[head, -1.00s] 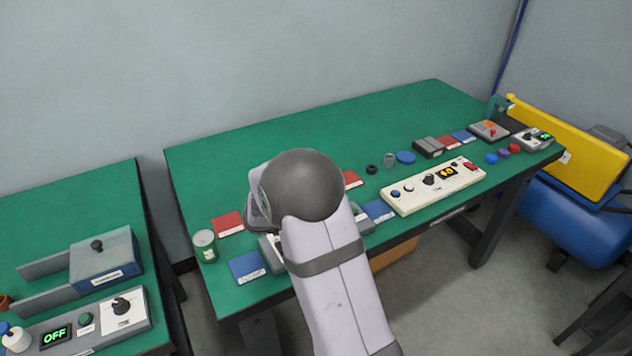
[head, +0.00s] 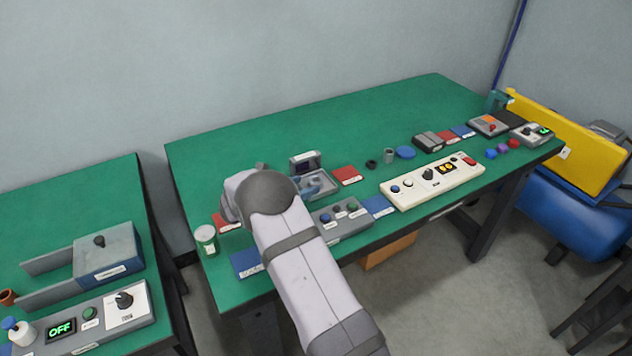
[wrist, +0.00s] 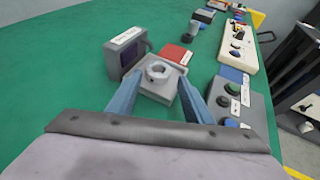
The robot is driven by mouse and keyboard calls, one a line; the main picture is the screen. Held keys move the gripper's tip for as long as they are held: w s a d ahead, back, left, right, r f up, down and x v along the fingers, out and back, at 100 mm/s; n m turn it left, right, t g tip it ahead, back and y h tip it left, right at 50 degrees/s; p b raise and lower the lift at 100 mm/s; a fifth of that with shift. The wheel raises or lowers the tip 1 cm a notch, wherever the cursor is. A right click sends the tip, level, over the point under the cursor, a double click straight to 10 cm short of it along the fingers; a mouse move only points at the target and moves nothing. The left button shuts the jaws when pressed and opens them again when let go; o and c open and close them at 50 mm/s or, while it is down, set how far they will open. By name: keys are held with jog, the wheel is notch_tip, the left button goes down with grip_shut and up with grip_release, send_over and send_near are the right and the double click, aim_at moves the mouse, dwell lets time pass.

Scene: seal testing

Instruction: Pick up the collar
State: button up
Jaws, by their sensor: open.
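A light grey ring with a central hole, which looks like the collar (wrist: 160,70), sits on a grey fixture (wrist: 158,94) in the wrist view. My gripper (wrist: 160,80) has two blue fingers spread apart, one on each side of the ring and fixture. Nothing is held between them, and I cannot tell how high the tips are above the table. In the head view the fixture (head: 322,187) shows beside a small screen box (head: 305,163). My arm covers part of the area there, and the ring is not clear in that view.
A grey button box (head: 341,222) stands close to the right of the fixture in the wrist view. The screen box (wrist: 126,52) stands close to its left. A red card (head: 347,175) lies behind. A jar (head: 205,240) stands at the left table edge. The back of the green table (head: 300,135) is clear.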

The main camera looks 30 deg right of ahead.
aim_at(319, 178)
jog(key=shift+p+x, duration=0.85)
jog(key=shift+x, duration=1.8)
jog(key=shift+w+r, duration=0.1)
jog(key=shift+w, duration=0.1)
jog(key=c, duration=1.1)
jog(key=shift+r, duration=0.15)
notch_tip(319, 178, up, 10)
jog(key=b, duration=0.1)
jog(key=shift+b, duration=0.3)
